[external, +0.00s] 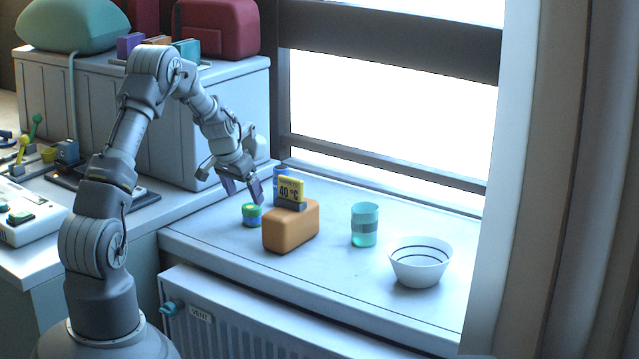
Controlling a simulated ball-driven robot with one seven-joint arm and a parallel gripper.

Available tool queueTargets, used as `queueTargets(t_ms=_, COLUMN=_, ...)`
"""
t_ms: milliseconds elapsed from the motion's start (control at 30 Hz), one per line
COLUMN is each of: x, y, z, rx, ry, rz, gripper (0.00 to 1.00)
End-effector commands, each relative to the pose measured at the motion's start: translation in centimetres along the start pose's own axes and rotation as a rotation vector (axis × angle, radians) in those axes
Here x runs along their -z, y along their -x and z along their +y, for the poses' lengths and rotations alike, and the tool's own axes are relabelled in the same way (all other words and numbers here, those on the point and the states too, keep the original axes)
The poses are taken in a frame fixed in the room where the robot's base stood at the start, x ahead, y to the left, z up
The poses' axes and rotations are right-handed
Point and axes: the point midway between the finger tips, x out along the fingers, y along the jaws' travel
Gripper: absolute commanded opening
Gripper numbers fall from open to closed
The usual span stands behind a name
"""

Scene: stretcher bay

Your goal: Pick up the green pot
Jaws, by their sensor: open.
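An orange block (291,229) with a yellow "40 °C" sign (291,190) stands close beside the pot. A blue item (281,172) is partly hidden behind the sign. A teal cup (365,226) and white bowl (420,262) stand further right. A radiator (300,325) is below the ledge.

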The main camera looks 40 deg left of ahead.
Motion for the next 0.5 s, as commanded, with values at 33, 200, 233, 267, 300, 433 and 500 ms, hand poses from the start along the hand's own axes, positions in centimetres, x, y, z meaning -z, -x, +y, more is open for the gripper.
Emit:
queueTargets(t_ms=33, x=-0.2, y=-0.9, z=0.0, rx=-0.001, ry=0.0, rz=-0.003, gripper=0.84)
queueTargets(t_ms=200, x=-0.2, y=-2.9, z=-0.1, rx=0.0, ry=-0.001, rz=-0.001, gripper=0.84)
queueTargets(t_ms=233, x=-0.2, y=-3.2, z=-0.1, rx=0.0, ry=-0.001, rz=-0.001, gripper=0.84)
queueTargets(t_ms=267, x=-0.2, y=-3.6, z=-0.1, rx=0.0, ry=-0.001, rz=0.0, gripper=0.84)
queueTargets(t_ms=300, x=-0.3, y=-4.2, z=-0.2, rx=0.0, ry=-0.001, rz=0.0, gripper=0.84)
queueTargets(t_ms=433, x=-0.4, y=-6.5, z=-0.3, rx=0.0, ry=-0.001, rz=0.0, gripper=0.84)
queueTargets(t_ms=500, x=-0.3, y=-7.3, z=-0.4, rx=0.0, ry=-0.001, rz=0.0, gripper=0.84)
